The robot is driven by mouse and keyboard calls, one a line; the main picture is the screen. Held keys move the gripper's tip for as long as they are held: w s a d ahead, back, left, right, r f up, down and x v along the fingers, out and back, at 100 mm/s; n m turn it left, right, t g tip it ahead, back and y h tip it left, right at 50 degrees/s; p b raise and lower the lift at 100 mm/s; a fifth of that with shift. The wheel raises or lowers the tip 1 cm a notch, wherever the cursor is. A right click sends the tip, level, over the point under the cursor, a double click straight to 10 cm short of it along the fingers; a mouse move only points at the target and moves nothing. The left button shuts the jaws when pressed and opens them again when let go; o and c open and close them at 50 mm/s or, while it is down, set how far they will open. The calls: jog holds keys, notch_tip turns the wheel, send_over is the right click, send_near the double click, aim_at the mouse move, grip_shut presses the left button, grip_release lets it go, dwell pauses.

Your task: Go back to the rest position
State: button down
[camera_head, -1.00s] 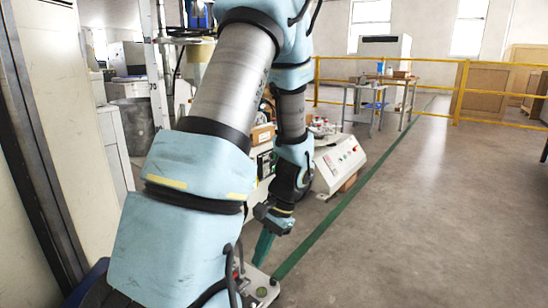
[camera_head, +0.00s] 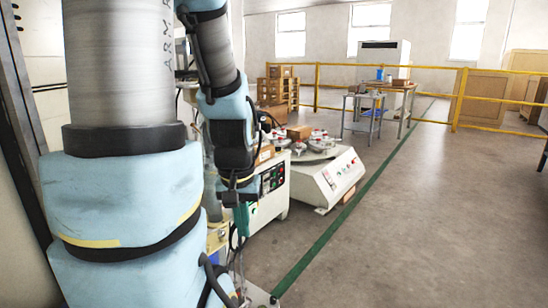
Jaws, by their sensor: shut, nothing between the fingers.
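My arm fills the left of the head view, with its thick lower links upright and the forearm folded down behind them. My gripper (camera_head: 243,218) hangs at the end of the forearm, pointing down, left of the white machine with the control panel. Its green fingers are shut with nothing between them. The fingertips are small in the picture and partly blend with the machine parts behind.
A white machine with a round table (camera_head: 318,180) stands right of my gripper. A green floor line (camera_head: 330,232) runs past it. Yellow railings (camera_head: 440,92), a small table (camera_head: 363,110) and wooden crates (camera_head: 492,95) stand farther back. The floor (camera_head: 450,220) at right is clear.

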notch_tip(320, 180, up, 30)
jog(key=p, duration=2.8)
jog(key=shift+r, duration=0.1)
